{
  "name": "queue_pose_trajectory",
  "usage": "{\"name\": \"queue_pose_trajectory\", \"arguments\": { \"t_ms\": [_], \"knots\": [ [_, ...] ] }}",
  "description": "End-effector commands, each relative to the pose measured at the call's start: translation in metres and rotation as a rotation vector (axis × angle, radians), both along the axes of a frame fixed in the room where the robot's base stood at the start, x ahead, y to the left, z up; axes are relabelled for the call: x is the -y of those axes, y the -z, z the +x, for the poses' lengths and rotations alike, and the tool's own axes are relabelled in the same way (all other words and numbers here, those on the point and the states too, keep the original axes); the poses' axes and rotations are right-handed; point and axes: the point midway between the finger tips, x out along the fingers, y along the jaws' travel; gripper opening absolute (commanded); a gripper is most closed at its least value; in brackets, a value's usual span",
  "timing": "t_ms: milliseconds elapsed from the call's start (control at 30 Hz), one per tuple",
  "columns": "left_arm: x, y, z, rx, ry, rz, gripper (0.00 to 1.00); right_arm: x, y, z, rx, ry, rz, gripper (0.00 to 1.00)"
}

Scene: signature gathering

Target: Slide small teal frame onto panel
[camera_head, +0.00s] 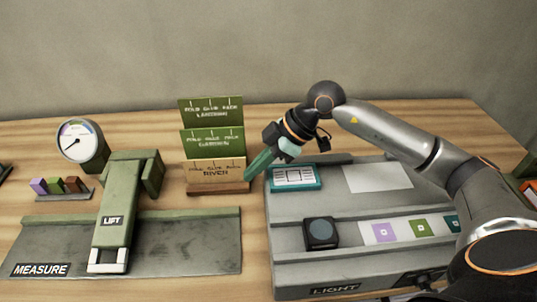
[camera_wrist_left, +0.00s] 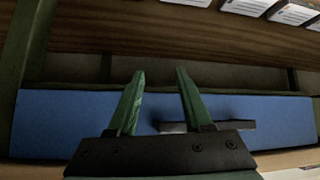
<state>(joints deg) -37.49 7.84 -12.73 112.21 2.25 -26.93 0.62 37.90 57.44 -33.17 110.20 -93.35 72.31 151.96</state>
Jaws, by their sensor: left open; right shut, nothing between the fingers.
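The small teal frame (camera_head: 310,185), with a white card and dark print inside, lies on the upper left part of the grey LIGHT panel (camera_head: 350,215). My right gripper (camera_head: 250,174) is shut with nothing between its fingers. Its green fingertips point down-left, near the frame's upper left corner; I cannot tell whether they touch it. A pale blank rectangle (camera_head: 378,178) is on the panel, right of the frame. My left gripper (camera_wrist_left: 155,80) is open in the left wrist view, in front of a long blue surface (camera_wrist_left: 60,125). It is not in the head view.
A dark square block (camera_head: 320,233) with a round top sits lower on the panel, left of coloured squares (camera_head: 418,228). A green LIFT device (camera_head: 115,210) and a dial (camera_head: 80,143) stand farther left.

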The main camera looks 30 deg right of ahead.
Motion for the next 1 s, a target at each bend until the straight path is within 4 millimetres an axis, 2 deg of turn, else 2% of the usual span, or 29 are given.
{"name": "queue_pose_trajectory", "arguments": {
  "t_ms": [67,100,200,400,833,1000],
  "knots": [
    [0.001,-0.001,0.001,0.003,0.001,-0.002,0.50,-0.006,0.010,0.002,-0.001,0.000,0.001,0.00],
    [0.001,-0.002,0.001,0.004,0.003,-0.002,0.50,0.004,0.009,-0.001,-0.002,0.006,-0.003,0.00],
    [0.001,-0.004,0.003,0.009,0.003,-0.003,0.50,0.016,0.009,-0.007,-0.002,0.004,-0.004,0.00],
    [0.002,-0.005,0.004,0.014,0.003,-0.004,0.50,0.029,0.008,-0.014,0.000,0.001,-0.001,0.00],
    [0.001,-0.004,0.004,0.013,0.003,-0.003,0.50,0.031,0.007,-0.015,0.000,0.000,0.000,0.00],
    [0.001,-0.008,0.005,0.015,0.001,-0.001,0.50,0.038,0.005,-0.006,0.001,0.003,0.000,0.00]
  ]
}}
